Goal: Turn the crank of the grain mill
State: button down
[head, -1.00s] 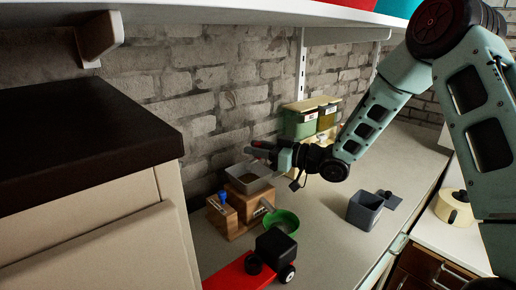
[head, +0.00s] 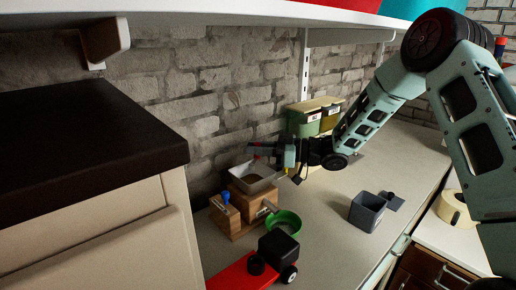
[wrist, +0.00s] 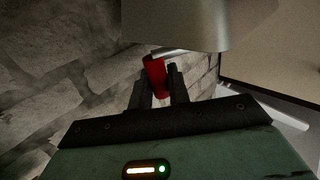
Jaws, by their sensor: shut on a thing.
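The grain mill is a wooden box (head: 254,207) with a grey open hopper (head: 253,175) on top, beside the brick wall. The hopper's grey side also fills the top of the wrist view (wrist: 180,22). My gripper (head: 262,150) is just above and behind the hopper in the head view. In the wrist view, my gripper (wrist: 161,78) is shut on the red crank handle (wrist: 154,77), which sits between its two dark fingers. The crank's arm is mostly hidden.
A small wooden box with a blue knob (head: 225,197) touches or nearly touches the mill's left. A shelf (head: 240,10) overhangs.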

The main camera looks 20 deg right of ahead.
jog(key=c, duration=1.4)
grip_release()
jog(key=shift+s+d, duration=0.2)
jog(key=shift+d, duration=0.25)
jog(key=b+v, duration=0.4)
jog(key=v, duration=1.2)
jog(key=shift+s+d, duration=0.15)
jog(key=shift+s, duration=0.05)
